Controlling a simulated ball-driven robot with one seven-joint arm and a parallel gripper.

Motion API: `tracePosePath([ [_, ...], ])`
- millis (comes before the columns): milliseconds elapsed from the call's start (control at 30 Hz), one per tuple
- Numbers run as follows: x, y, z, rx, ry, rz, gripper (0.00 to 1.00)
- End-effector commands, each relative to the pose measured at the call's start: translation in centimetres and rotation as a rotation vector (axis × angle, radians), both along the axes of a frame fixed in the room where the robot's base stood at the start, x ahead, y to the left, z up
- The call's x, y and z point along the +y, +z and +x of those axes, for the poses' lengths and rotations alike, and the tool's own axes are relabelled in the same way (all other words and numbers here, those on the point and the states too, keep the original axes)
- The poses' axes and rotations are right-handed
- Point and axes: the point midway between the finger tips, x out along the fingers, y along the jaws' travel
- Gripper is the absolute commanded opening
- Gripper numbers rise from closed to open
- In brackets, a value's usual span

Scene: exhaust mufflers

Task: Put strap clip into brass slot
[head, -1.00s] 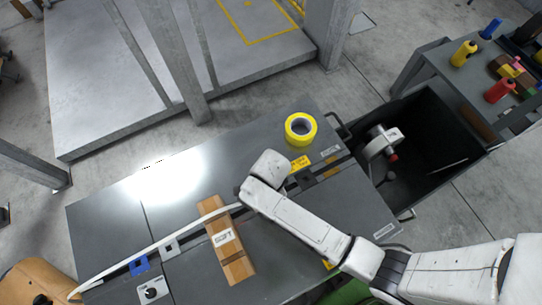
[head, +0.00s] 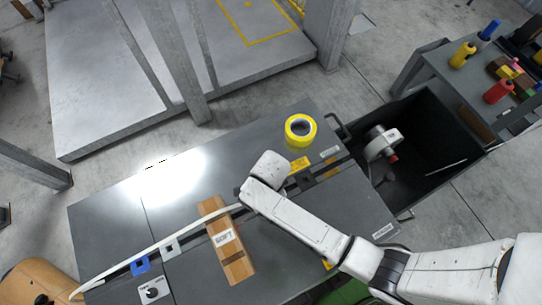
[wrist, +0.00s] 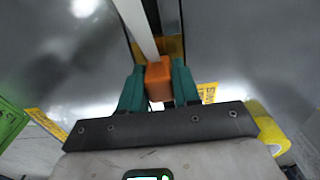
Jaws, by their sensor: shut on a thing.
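My gripper (wrist: 159,87) has teal fingers shut on the orange strap clip (wrist: 158,78), at the end of a white strap (wrist: 138,25). A brass-coloured piece (wrist: 174,47), which looks like the brass slot, sits in the table channel just beyond the clip in the wrist view. The clip overlaps it in the picture; I cannot tell whether they touch. In the head view my arm hides the gripper, clip and brass piece. The strap (head: 165,242) runs there from the lower left to my arm's end.
A yellow tape roll (head: 300,130) stands near the far edge. A black open bin (head: 440,135) is at the right.

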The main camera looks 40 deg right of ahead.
Motion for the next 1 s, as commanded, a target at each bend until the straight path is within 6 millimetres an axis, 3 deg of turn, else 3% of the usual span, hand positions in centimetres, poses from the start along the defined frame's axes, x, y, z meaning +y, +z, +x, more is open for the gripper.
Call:
tracePosePath([
  [967, 0.0, -0.9, 0.0, -0.001, 0.000, 0.000, 0.05],
  [1000, 0.0, -0.9, 0.0, -0.001, 0.000, 0.000, 0.33],
])
